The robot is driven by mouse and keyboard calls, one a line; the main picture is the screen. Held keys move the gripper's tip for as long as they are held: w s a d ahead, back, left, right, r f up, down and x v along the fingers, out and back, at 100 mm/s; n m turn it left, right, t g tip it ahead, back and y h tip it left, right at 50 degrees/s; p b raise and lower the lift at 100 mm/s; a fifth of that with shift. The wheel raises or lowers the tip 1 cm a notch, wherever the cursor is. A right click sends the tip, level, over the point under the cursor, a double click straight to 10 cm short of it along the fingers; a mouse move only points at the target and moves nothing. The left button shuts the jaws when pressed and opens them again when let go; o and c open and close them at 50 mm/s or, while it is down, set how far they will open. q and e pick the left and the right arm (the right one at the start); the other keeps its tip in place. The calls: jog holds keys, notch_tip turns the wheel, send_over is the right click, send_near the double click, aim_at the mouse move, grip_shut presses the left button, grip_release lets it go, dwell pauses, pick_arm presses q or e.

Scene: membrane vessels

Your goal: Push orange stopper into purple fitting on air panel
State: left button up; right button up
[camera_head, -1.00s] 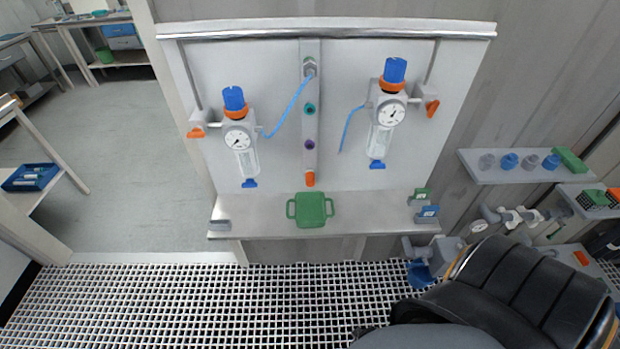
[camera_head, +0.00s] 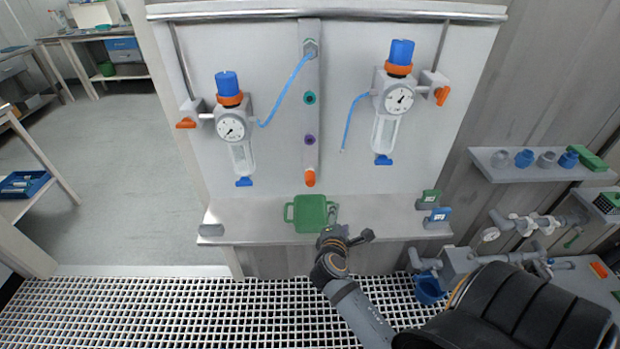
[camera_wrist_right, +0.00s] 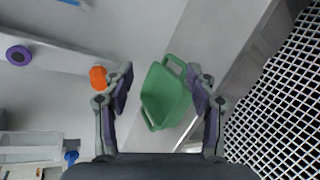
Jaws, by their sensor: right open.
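The orange stopper (camera_head: 310,178) sits at the lower end of the grey vertical strip on the air panel (camera_head: 275,160). The purple fitting (camera_head: 309,140) is above it on the same strip, with a dark opening. In the right wrist view the orange stopper (camera_wrist_right: 98,77) is just left of my left-hand finger, and the purple fitting (camera_wrist_right: 19,55) is farther left. My right gripper (camera_head: 333,212) is open and empty, at the right side of the green tray below the panel. In the right wrist view its fingers (camera_wrist_right: 160,85) frame the green tray. My left gripper is not in view.
The green handled tray (camera_head: 309,213) rests on the panel's shelf (camera_head: 260,222). A teal fitting (camera_head: 309,99) is above the purple one. Two gauge units (camera_head: 232,128) (camera_head: 399,98) with blue hoses flank the strip.

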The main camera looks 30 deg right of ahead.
aim_at(310, 184)
jog(key=w+a+r+n+t, duration=0.3)
jog(key=w+n, duration=0.5)
jog(key=n, duration=0.7)
jog(key=a+t, duration=0.1)
jog(key=t, duration=0.1)
jog(key=shift+a+t+y, duration=0.15)
jog(key=shift+t+y, duration=0.25)
jog(key=shift+x, duration=4.6)
grip_shut()
jog(key=shift+s+f, duration=0.15)
